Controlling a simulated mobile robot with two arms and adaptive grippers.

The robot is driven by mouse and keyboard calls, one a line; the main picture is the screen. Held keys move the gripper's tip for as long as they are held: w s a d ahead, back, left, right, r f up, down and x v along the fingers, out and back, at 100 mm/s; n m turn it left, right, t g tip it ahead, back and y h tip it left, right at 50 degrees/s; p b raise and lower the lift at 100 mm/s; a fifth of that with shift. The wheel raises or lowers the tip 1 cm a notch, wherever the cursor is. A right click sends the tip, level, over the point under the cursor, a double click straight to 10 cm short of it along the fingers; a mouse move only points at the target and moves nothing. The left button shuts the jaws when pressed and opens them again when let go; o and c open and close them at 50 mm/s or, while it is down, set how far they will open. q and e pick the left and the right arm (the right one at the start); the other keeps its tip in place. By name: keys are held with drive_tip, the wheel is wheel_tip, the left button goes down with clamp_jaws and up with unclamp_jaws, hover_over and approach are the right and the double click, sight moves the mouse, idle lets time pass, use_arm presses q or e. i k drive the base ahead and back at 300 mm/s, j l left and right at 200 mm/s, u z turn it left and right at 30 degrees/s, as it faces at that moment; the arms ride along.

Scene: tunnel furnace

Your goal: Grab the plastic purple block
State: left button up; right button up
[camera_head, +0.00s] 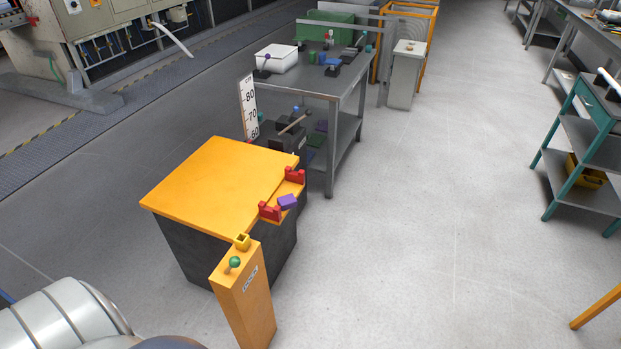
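A small purple block (288,202) lies on the right edge of a table with an orange top (215,185). It sits between two red holders (270,212), one nearer and one farther (295,175). It looks slightly tilted. Neither of my grippers shows in the head view. Only a white, rounded part of my own body shows at the bottom left.
An orange post (243,295) with a green knob and yellow socket stands in front of the table. A grey metal bench (335,85) with several items stands behind. A teal-framed shelf (567,175) stands right. The floor (440,220) between is clear.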

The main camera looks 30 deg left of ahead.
sight(286, 202)
drive_tip(key=i, duration=2)
drive_tip(key=i+u, duration=0.15)
drive_tip(key=i, duration=0.35)
drive_tip(key=i+l+u, duration=0.2)
drive_tip(key=i, duration=0.35)
drive_tip(key=i+l+u, duration=0.15)
drive_tip(key=i, duration=0.35)
drive_tip(key=u, duration=2.2)
